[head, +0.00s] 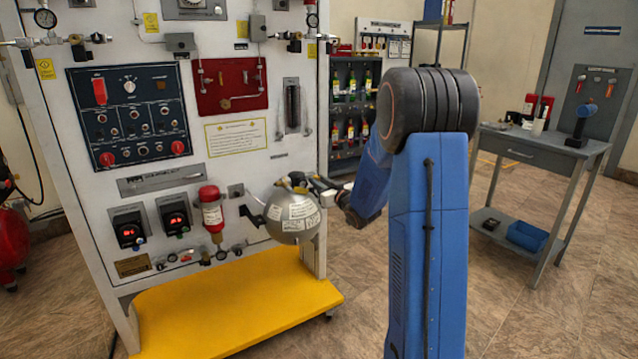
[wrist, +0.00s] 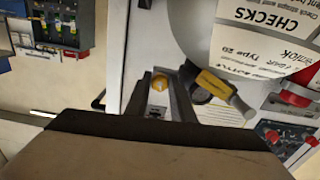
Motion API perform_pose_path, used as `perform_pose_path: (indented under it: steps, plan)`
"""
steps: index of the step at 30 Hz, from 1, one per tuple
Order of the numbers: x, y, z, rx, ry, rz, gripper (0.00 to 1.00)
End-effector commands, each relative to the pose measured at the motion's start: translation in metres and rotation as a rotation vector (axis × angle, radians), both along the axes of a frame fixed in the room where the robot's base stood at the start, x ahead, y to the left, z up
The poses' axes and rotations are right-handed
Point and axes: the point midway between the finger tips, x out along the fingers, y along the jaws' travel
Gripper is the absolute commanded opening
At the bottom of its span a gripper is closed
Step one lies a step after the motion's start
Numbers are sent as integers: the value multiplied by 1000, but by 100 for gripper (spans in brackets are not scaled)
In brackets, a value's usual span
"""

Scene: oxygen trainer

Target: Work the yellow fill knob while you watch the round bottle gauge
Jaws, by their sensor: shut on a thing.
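The yellow fill knob (wrist: 160,82) shows small between the two dark fingers of my gripper (wrist: 160,79) in the wrist view. My gripper is shut on the knob. In the head view my gripper (head: 322,186) reaches in at the top right of the round grey bottle (head: 293,218), which carries white labels. The bottle also fills the upper right of the wrist view (wrist: 207,25).
The bottle hangs on a white panel (head: 238,138) with switches and gauges, above a yellow base shelf (head: 235,300). A red cylinder (head: 211,210) is to its left. A grey side table (head: 545,148) stands at the right, with clear floor between.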

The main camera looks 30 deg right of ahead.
Motion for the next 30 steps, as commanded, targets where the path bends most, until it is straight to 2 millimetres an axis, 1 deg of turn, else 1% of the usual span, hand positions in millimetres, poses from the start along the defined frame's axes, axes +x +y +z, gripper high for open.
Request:
perform_pose_path:
  steps: [6,15,21,30]
  plan:
    - [0,-1,0,-203,-6,0,0]
    - [0,-1,0,-440,-14,0,0]
    - [0,-1,0,-546,-18,0,0]
    - [0,-1,0,-616,-20,0,0]
